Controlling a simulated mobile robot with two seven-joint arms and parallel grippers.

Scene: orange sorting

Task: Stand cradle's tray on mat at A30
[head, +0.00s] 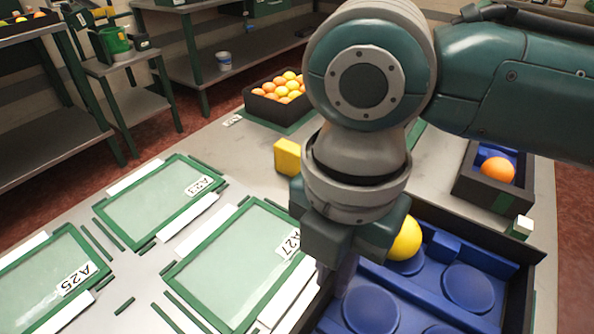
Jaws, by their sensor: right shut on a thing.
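A large black-walled tray (481,236) with a blue inside and round blue pads fills the lower right. A yellow fruit (406,239) sits on one of its pads. My right gripper (338,282) points down at the tray's left side and is shut on the tray; its fingertips are partly hidden, so the exact contact is unclear. Green-framed mats lie to the left: one labelled A27 (235,265), one labelled A25 (42,284), and one behind with a label hard to read (150,203). No A30 label shows. My left gripper is out of view.
A black crate of oranges and yellow fruit (262,104) stands at the back. A yellow block (288,157) is behind the gripper. A smaller black box (467,188) with an orange (498,171) is at right. The visible mats are empty. Shelves stand beyond the table.

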